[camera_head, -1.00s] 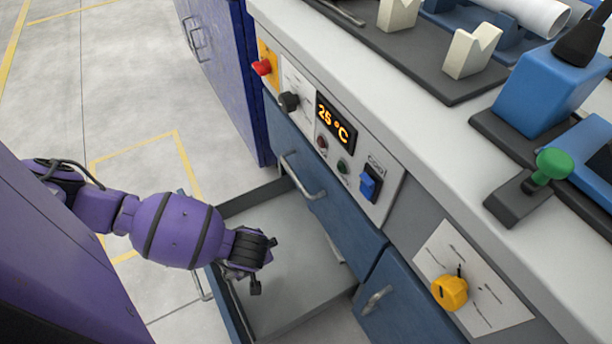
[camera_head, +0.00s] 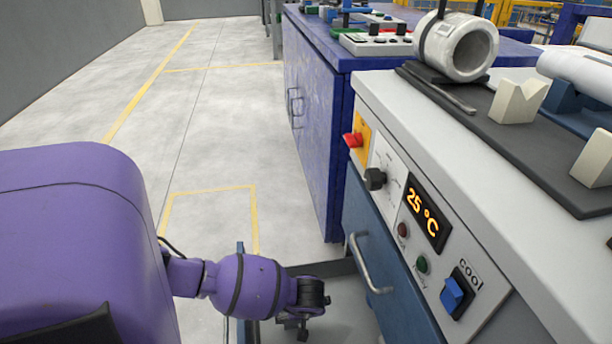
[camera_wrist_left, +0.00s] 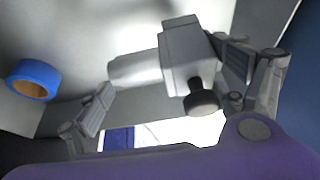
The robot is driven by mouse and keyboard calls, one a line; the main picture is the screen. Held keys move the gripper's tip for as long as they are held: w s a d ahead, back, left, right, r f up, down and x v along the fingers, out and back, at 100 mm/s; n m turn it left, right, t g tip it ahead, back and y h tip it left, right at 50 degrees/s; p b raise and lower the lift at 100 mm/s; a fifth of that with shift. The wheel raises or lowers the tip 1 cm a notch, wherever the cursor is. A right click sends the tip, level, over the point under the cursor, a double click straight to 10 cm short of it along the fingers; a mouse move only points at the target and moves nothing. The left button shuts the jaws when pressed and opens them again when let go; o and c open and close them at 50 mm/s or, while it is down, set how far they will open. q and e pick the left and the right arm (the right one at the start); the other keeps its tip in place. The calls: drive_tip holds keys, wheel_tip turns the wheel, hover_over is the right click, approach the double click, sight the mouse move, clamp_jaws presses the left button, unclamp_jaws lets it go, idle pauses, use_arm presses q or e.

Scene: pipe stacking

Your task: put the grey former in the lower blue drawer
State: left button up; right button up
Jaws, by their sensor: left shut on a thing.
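The lower blue drawer (camera_head: 348,322) is pulled out below the heater bench; its grey floor shows at the bottom of the head view. My left gripper (camera_head: 303,322) is over the open drawer, pointing down. In the left wrist view my left gripper (camera_wrist_left: 170,88) is shut on the grey former (camera_wrist_left: 185,55), a pale block with a cylindrical part and a dark round end. The former is hidden in the head view. I cannot tell whether it touches the drawer floor. My right gripper is out of view.
A blue tape roll (camera_wrist_left: 33,80) lies on the pale surface in the left wrist view. A shut upper drawer with a handle (camera_head: 366,268) is beside my arm. The bench carries a pipe (camera_head: 460,45) and cream V-blocks (camera_head: 517,101). Open floor (camera_head: 215,130) lies left.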

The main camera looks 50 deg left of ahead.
use_arm(q)
drive_tip(key=shift+w+a+f, duration=0.2)
drive_tip(key=shift+w+f, duration=0.2)
drive_tip(key=shift+w+a+f+b, duration=0.15)
drive_tip(key=shift+f+b, duration=0.15)
drive_tip(key=shift+b, duration=0.05)
wheel_tip(320, 180, down, 3)
drive_tip(key=shift+f+b, duration=0.2)
drive_tip(key=shift+b, duration=0.9)
drive_tip(key=shift+w+r, duration=0.1)
drive_tip(key=shift+r, duration=0.05)
drive_tip(key=o, duration=1.3)
drive_tip(key=shift+f, duration=0.2)
drive_tip(key=shift+c, duration=0.2)
drive_tip(key=shift+o, duration=0.9)
